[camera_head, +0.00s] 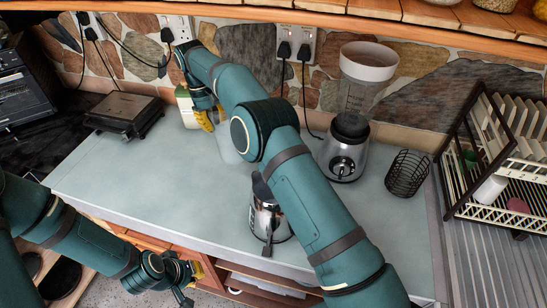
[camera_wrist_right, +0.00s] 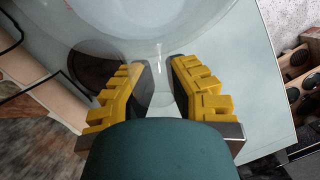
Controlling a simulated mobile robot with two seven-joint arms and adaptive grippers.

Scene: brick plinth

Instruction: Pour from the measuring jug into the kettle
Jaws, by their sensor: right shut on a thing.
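The clear measuring jug (camera_head: 227,146) is over the back of the counter, left of the middle, and partly hidden by my right arm. My right gripper (camera_head: 208,120) is shut on it. In the right wrist view, the yellow fingers of this gripper (camera_wrist_right: 160,72) close around a clear part of the jug, whose transparent body (camera_wrist_right: 150,25) fills the top. Its contents and tilt are unclear. The steel kettle (camera_head: 266,217) stands near the counter's front edge, its right side partly covered by my arm. My left gripper (camera_head: 188,281) is low, in front of the counter and apart from both; its finger gap is unclear.
A white and green carton (camera_head: 187,106) stands behind my right gripper. A blender (camera_head: 346,145), a dark wire holder (camera_head: 407,173) and a dish rack (camera_head: 500,160) stand on the right. A dark appliance (camera_head: 124,112) is at the back left. The left counter (camera_head: 140,180) is clear.

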